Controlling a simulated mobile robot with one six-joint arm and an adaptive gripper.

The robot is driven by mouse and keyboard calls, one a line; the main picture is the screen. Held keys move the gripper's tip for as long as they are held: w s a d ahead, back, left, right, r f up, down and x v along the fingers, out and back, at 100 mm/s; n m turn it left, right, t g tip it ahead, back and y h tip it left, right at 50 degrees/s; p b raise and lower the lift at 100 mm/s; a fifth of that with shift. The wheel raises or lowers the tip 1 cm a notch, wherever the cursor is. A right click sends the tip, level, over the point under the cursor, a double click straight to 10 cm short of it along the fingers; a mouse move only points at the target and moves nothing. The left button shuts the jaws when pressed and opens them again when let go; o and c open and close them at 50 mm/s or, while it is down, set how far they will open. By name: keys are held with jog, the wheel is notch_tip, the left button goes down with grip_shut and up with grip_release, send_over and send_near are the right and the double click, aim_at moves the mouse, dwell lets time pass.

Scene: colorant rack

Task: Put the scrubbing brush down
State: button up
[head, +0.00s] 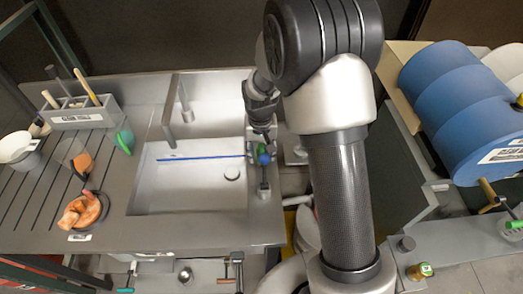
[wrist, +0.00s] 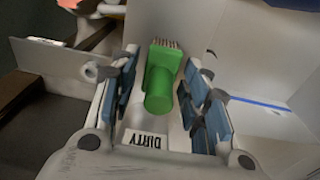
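The scrubbing brush (wrist: 163,78) is green, with a rounded handle end and pale bristles at its far end. In the wrist view it lies between the blue-padded fingers of my gripper (wrist: 162,60). The fingers look spread, with a gap visible on the brush's left; contact on the right is hard to tell. Beneath it is a pale holder with a DIRTY label (wrist: 144,138). In the head view my gripper (head: 262,140) is low at the sink's right edge, and a small green patch of the brush (head: 262,149) shows there, mostly hidden.
The sink basin (head: 195,190) lies left of my gripper, with a blue strip along its back. A tool rack (head: 85,117), another green item (head: 124,140) and an orange-pink object (head: 82,210) stand on the left counter. Blue drums (head: 460,105) are at right.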

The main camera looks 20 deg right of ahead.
dwell(0.3)
jog(key=r+p, duration=0.1)
jog(key=r, duration=0.3)
jog(key=r+p, duration=0.1)
jog(key=r, duration=0.3)
jog(key=r+p, duration=0.1)
jog(key=r, duration=0.3)
jog(key=shift+s+a+p, duration=0.2)
jog(key=shift+s+p, duration=0.1)
jog(key=shift+s, duration=0.05)
jog(key=s+r+t, duration=0.1)
jog(key=s+r, duration=0.4)
jog(key=r, duration=0.4)
jog(key=s+r+n+t, duration=0.1)
jog(key=s+r, duration=0.2)
jog(key=s, duration=0.7)
jog(key=s+r+n+t, duration=0.1)
jog(key=s+r, duration=0.3)
jog(key=s, duration=0.6)
jog(key=shift+s+d+t, duration=0.25)
jog(key=shift+s+t, duration=0.05)
jog(key=shift+t, duration=0.1)
jog(key=shift+w, duration=0.1)
jog(key=shift+c, duration=0.4)
